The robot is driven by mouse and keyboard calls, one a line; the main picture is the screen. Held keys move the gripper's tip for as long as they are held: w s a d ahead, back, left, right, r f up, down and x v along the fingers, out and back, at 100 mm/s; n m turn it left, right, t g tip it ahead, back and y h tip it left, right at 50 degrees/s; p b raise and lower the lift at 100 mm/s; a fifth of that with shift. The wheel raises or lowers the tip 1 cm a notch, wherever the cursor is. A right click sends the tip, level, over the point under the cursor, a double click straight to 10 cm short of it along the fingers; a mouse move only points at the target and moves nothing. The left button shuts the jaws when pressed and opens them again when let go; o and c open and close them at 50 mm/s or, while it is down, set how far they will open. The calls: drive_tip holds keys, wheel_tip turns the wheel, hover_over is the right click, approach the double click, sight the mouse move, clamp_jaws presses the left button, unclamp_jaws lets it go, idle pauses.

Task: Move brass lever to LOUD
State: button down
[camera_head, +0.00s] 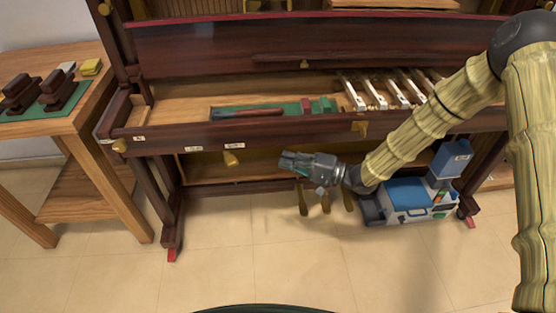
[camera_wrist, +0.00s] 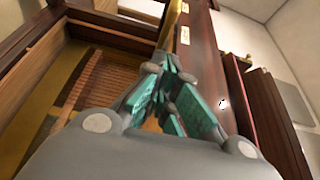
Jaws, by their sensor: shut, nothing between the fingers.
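A brass lever (camera_head: 231,158) sticks out below the dark front rail of the piano, under a small white label (camera_head: 234,145). Another label (camera_head: 193,149) is on the rail to its left. The lettering is too small to read, so I cannot tell which says LOUD. My gripper (camera_head: 287,160) is shut and empty in front of the rail, to the right of the lever and apart from it, fingers pointing left. In the wrist view its teal-padded fingers (camera_wrist: 165,97) are in the middle. A brass-coloured piece (camera_wrist: 170,24) shows beyond them; I cannot tell if it is the lever.
A brass bracket (camera_head: 360,128) is on the rail, right of my gripper. Pedals (camera_head: 303,198) hang below. A blue and white machine (camera_head: 410,198) stands on the floor at right. A wooden side table (camera_head: 105,95) stands at left. Open floor lies in front.

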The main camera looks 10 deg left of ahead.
drive_tip(key=s+a+b, duration=0.1)
drive_tip(key=a+b, duration=0.1)
drive_tip(key=a, duration=0.9)
drive_tip(key=shift+a, duration=0.35)
drive_tip(key=shift+s, duration=0.1)
